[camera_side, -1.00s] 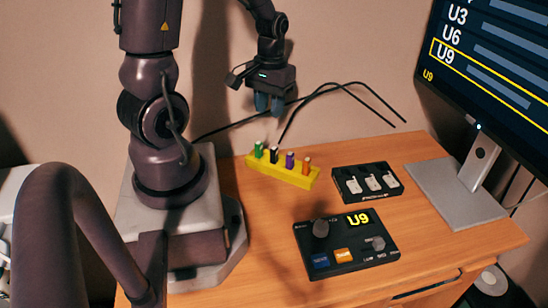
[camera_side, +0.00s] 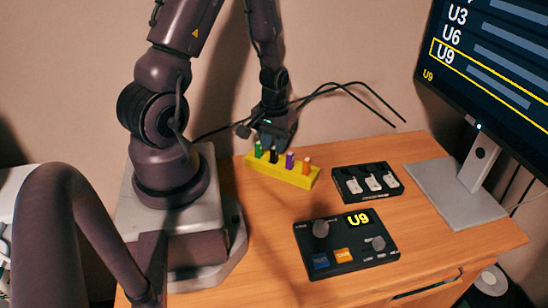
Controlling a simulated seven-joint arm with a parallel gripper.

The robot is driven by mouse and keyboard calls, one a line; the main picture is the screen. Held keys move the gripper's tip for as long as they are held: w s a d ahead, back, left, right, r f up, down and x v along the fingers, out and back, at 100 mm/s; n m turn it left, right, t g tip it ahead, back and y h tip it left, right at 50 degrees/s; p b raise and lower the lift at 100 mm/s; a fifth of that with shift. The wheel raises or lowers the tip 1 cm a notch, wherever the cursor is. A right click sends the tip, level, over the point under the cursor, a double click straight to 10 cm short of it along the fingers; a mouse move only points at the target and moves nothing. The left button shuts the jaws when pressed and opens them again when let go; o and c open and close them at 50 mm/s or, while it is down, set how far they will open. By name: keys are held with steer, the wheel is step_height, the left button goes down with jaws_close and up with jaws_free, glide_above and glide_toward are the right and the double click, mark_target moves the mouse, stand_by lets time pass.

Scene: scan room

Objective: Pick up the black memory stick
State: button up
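The black memory stick (camera_side: 273,157) stands upright in the yellow holder (camera_side: 299,180), between a green stick (camera_side: 258,150) on its left and a purple stick (camera_side: 290,161) on its right. My gripper (camera_side: 272,147) points down right over the black stick, its fingertips at about the height of the stick's top. The fingers are dark and small here, so I cannot tell whether they touch the stick or how far apart they are.
An orange stick (camera_side: 306,166) stands at the holder's right end. A black tray with white pieces (camera_side: 367,184) and a control box showing U9 (camera_side: 347,247) lie to the right. A monitor (camera_side: 490,70) stands at the far right. Dark cables run behind the holder.

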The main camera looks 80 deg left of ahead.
mark_target(274, 158)
steer(key=shift+f, duration=1.35)
steer(key=shift+c, duration=0.4)
jaws_close()
steer(key=shift+r, duration=0.15)
